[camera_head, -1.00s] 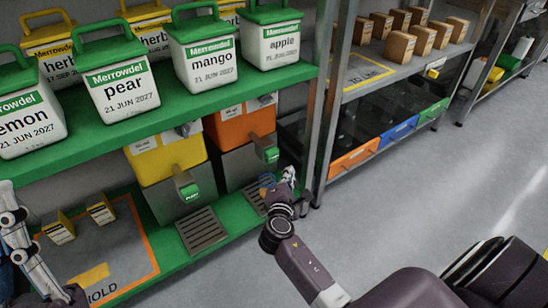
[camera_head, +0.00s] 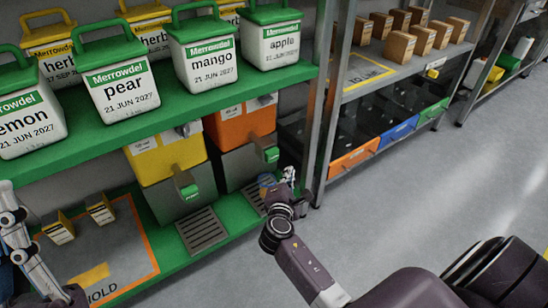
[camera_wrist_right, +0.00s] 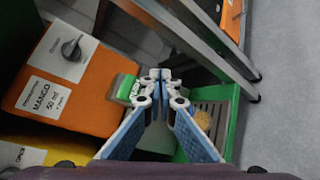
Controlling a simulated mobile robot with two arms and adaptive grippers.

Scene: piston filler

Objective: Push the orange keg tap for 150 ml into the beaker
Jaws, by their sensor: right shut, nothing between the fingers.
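The orange keg (camera_head: 240,125) stands on the lower green shelf, with its green-handled tap (camera_head: 270,154) at the front right. In the right wrist view the orange keg (camera_wrist_right: 65,85) carries a "MANGO 50 ml" label, and the green tap handle (camera_wrist_right: 124,88) is just left of my fingertips. My right gripper (camera_head: 289,174) is shut and empty, in front of and slightly below the tap; contact cannot be told. A beaker (camera_head: 266,180) with orange content, partly hidden by my gripper, is on the drip grate under the tap. My left gripper (camera_head: 14,225) shows partly at the left edge.
A yellow keg (camera_head: 165,157) with a green tap stands left of the orange one, above another drip grate (camera_head: 202,230). Labelled tubs (camera_head: 203,55) line the shelf above. A metal rack post (camera_head: 330,90) is close right of my right gripper.

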